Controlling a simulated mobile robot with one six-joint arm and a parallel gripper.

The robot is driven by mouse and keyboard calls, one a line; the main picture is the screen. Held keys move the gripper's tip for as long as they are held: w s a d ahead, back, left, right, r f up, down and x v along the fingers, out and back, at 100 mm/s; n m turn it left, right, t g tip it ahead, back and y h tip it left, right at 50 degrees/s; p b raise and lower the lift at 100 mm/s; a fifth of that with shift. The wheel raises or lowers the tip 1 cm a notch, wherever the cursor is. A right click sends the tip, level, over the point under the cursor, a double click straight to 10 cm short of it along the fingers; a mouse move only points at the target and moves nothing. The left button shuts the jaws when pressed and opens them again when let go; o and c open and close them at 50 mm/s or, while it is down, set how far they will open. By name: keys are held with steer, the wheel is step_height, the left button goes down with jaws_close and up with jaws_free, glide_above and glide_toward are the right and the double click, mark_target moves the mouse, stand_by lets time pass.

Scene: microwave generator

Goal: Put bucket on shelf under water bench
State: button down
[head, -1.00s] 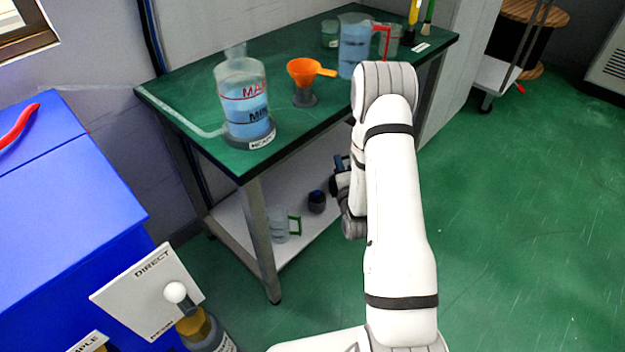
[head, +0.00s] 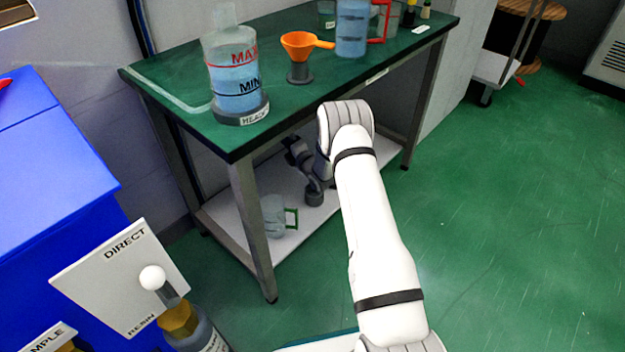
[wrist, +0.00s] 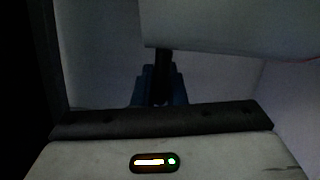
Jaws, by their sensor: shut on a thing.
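My gripper (head: 298,152) is under the bench top, above the lower shelf (head: 243,237), partly behind my white arm. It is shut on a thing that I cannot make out. In the wrist view the dark finger parts (wrist: 160,85) show dimly, below the edge of a large pale surface (wrist: 235,25) that I cannot identify. No bucket can be told for sure in either view. The water bench (head: 215,140) has a green top and grey metal legs.
On top stand a marked water vessel (head: 235,75), an orange funnel (head: 298,45) and a blue jug (head: 351,28). Green floor (head: 500,230) is open at right.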

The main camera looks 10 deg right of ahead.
steer(key=w+a+f+b, duration=0.2)
steer(key=f+b, duration=0.3)
steer(key=f, duration=0.6)
steer(key=shift+w+a+n+y, duration=0.2)
steer(key=shift+w+n+y, duration=0.15)
steer(key=shift+w, duration=0.25)
steer(key=shift+f, duration=0.15)
steer(key=c, duration=1.9)
jaws_free()
steer(key=shift+f, duration=0.15)
steer(key=o, duration=0.4)
steer(key=shift+o, duration=0.2)
